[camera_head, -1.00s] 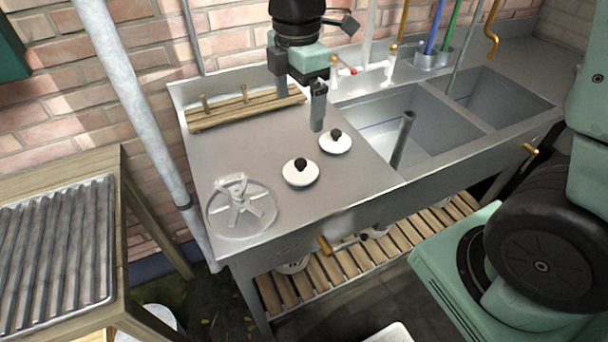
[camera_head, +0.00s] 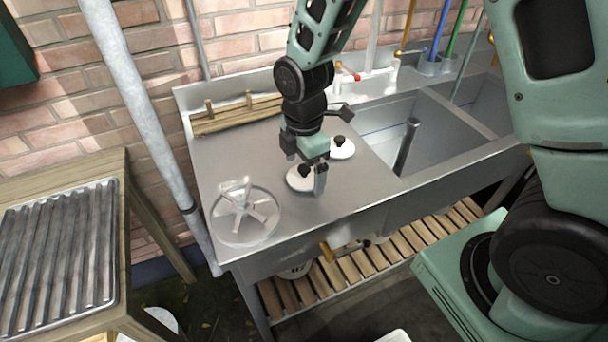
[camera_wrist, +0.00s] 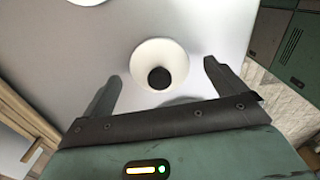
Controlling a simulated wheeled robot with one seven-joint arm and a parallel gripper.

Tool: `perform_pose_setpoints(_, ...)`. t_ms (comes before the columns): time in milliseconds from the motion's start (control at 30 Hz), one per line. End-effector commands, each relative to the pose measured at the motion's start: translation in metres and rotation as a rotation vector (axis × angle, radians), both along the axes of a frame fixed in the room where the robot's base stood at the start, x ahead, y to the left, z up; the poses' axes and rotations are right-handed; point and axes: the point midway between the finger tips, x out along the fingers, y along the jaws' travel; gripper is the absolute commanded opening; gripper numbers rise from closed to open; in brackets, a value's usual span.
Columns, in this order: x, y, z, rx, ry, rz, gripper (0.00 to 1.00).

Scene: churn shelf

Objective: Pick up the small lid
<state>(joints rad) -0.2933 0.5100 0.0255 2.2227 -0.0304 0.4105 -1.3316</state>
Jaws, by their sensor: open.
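Two round white lids with black knobs lie on the steel worktop. The nearer lid (camera_head: 297,180) is partly hidden by my gripper; the farther lid (camera_head: 343,148) lies to its right, towards the back. Their sizes look close, and I cannot tell surely which is the small one. My gripper (camera_head: 308,174) points down over the nearer lid. In the wrist view, this lid (camera_wrist: 160,50) shows between and ahead of the open fingers (camera_wrist: 163,72), with nothing held. The other lid (camera_wrist: 88,1) is cut off at the top edge.
A clear round disc with a spoked piece (camera_head: 246,213) lies left of the lids. A wooden rack (camera_head: 235,113) stands at the worktop's back. The sink basins (camera_head: 385,130) are on the right, with a dark upright rod (camera_head: 406,146). The worktop's left middle is clear.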

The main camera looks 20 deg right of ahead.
Motion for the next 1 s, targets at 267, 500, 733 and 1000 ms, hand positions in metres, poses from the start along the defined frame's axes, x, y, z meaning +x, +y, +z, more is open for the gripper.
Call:
perform_pose_setpoints(267,0.000,0.000,-0.007,0.000,-0.001,-0.001,0.96)
perform_pose_setpoints(500,0.000,0.000,-0.006,0.000,-0.001,-0.001,0.47)
perform_pose_setpoints(733,0.000,0.000,-0.006,0.000,-0.002,-0.001,0.47)
perform_pose_setpoints(1000,0.002,0.000,0.026,0.003,-0.008,-0.003,0.47)
